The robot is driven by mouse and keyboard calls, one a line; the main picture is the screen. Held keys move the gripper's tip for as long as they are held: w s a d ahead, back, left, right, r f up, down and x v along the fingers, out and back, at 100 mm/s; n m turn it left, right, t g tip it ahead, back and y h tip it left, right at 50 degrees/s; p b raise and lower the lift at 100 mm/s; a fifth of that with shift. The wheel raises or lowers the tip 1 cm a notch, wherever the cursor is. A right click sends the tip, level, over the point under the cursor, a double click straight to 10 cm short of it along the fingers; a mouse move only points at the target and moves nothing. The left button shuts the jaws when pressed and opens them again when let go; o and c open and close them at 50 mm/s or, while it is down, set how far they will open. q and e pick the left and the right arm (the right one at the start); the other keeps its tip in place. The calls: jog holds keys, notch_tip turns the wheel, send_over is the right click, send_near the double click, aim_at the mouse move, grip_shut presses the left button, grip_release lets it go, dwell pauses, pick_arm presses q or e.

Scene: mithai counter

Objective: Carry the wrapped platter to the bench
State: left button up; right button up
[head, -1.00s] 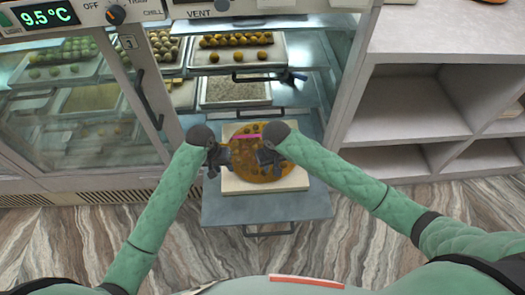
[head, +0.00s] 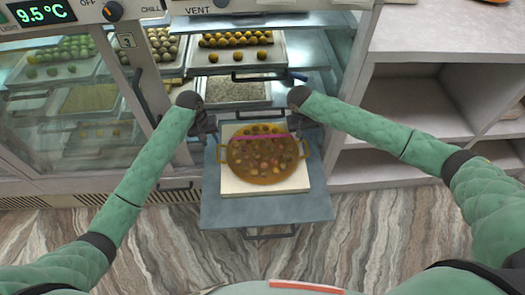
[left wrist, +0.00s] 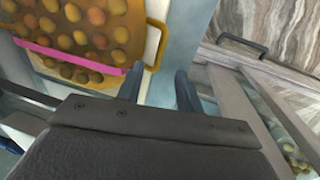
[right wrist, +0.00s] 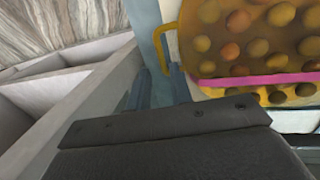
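The wrapped platter (head: 262,160) is round and amber, with round sweets under the wrap and a pink band across it. It lies on a cream board (head: 265,188) on the pulled-out grey shelf. Its left handle (left wrist: 158,45) shows just beyond my left fingertips (left wrist: 160,80). Its right handle (right wrist: 165,42) shows just beyond my right fingertips (right wrist: 160,75). My left gripper (head: 207,132) and right gripper (head: 303,125) hang on either side of the platter. Both have parted fingers with nothing between them. The pale bench (head: 425,42) with open compartments stands at right.
The grey pulled-out shelf (head: 222,212) sticks out of the open cabinet, with a bar handle at its front. Trays of sweets (head: 235,62) sit on shelves behind. A glass-fronted door (head: 90,120) stands at left. The striped floor (head: 130,240) in front is clear.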

aim_at(306, 148)
pick_arm(q)
jog(key=shift+f, duration=0.1)
pick_arm(e)
jog(key=shift+f, duration=0.1)
